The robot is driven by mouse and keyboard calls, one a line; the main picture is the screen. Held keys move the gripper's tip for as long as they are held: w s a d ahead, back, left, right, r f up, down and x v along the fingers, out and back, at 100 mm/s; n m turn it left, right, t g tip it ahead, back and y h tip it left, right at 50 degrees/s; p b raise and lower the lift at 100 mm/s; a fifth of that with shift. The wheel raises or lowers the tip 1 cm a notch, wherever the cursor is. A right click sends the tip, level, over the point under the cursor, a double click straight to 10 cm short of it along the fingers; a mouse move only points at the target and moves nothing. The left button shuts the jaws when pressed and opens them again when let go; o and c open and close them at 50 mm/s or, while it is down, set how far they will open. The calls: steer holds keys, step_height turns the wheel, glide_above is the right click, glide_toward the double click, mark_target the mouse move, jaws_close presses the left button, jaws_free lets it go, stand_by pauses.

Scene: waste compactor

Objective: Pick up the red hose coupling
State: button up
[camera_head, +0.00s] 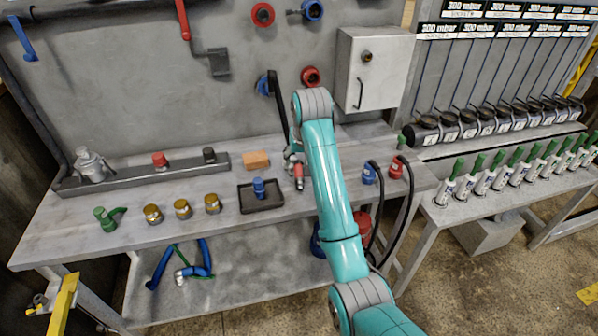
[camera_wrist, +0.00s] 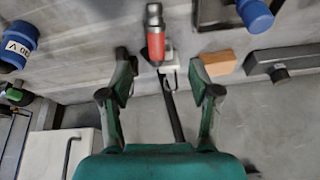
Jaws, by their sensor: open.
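The red hose coupling (camera_head: 299,177), a red body with a grey metal end, is on the workbench (camera_head: 225,232), right of the blue coupling (camera_head: 258,188) in its dark tray. In the wrist view the red hose coupling (camera_wrist: 156,46) shows between and just beyond the two fingers, its metal end pointing up in the picture. My gripper (camera_wrist: 161,68) is open, with nothing between its pads. In the head view my gripper (camera_head: 292,162) is small and partly hidden by my arm, close behind the coupling. I cannot tell the exact gap.
An orange block (camera_head: 255,160) lies left of my gripper. Brass fittings (camera_head: 183,208) and a green fitting (camera_head: 106,219) stand further left. Blue (camera_head: 369,174) and red (camera_head: 396,168) hose connectors stand right of my arm. A grey wall box (camera_head: 373,65) hangs behind.

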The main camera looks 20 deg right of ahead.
mark_target(299, 175)
steer(key=x, duration=0.5)
steer(key=shift+f, duration=0.3)
steer(key=shift+d+x, duration=0.2)
steer(key=shift+x, duration=1.1)
steer(key=shift+d+x, duration=0.15)
steer(key=shift+x, duration=1.2)
steer(key=shift+r, duration=0.1)
jaws_close()
